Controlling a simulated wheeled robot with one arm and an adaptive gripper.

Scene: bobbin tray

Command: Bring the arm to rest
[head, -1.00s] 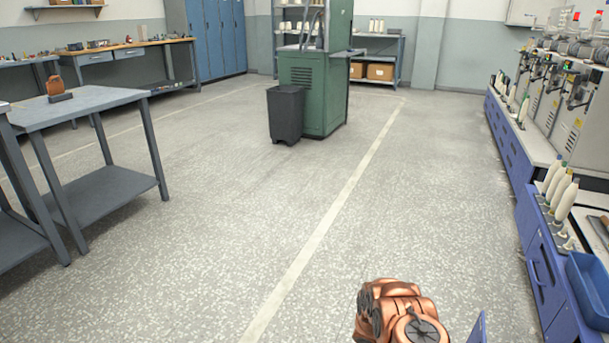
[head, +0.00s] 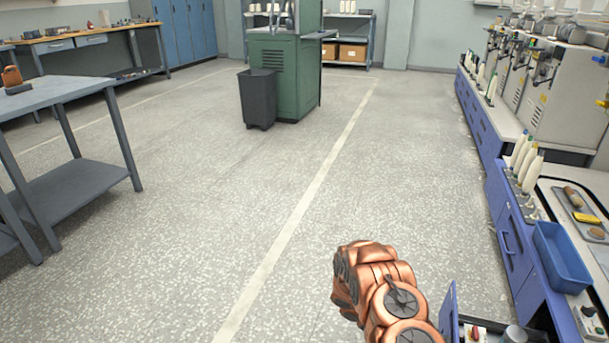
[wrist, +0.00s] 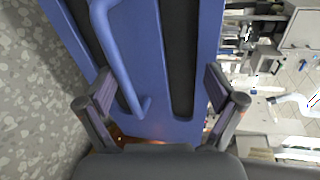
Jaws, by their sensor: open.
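My gripper (wrist: 157,92) is open in the wrist view, its two fingers spread wide with nothing between them. Beyond the fingers is a blue drawer front (wrist: 160,60) with a long bar handle (wrist: 118,55). I cannot tell how close the fingers are to it. In the head view my copper-coloured arm shows at the bottom centre right, over the floor and left of the blue bench cabinet (head: 507,238). The gripper itself is not visible in the head view.
A blue bin (head: 562,255) and a tray (head: 583,212) are on the right bench, near several white bobbins (head: 526,165). A grey table (head: 70,92) stands at left. A dark waste bin (head: 258,98) stands by a green machine (head: 290,80). The middle floor is clear.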

